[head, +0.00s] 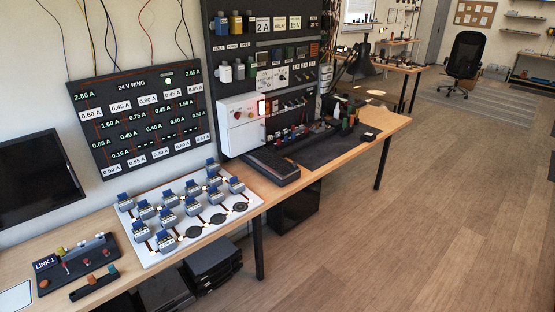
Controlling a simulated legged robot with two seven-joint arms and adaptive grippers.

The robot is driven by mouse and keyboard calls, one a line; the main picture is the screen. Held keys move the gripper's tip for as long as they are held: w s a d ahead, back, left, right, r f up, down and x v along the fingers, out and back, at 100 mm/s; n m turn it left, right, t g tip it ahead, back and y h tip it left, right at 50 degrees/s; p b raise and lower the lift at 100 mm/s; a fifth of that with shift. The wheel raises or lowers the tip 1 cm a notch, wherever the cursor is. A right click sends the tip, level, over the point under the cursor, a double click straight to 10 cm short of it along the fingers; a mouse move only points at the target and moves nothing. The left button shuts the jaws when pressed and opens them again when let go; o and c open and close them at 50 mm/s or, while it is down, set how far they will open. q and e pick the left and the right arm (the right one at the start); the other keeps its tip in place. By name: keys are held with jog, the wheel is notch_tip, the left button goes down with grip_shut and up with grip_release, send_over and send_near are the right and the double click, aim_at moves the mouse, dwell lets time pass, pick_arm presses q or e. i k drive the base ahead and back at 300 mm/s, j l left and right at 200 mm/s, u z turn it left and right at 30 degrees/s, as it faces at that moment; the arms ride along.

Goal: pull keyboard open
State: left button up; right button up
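A dark, flat, slab-like item (270,166) lies on the wooden bench below the white box and reaches its front edge. It may be the keyboard, but its keys are too small to make out. I cannot tell whether it is a drawer or a folding piece, or how far open it is. Neither of my grippers is in view, and nothing is seen touching this item.
The long wooden bench (385,123) holds a white board with several blue-topped modules (187,204) and a LINK 1 panel (75,262). A white box with a red light (241,125) hangs above. Black boxes (212,264) stand under the bench. The wooden floor (430,215) is clear.

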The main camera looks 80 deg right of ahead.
aim_at(282, 168)
jog(key=z, duration=2.5)
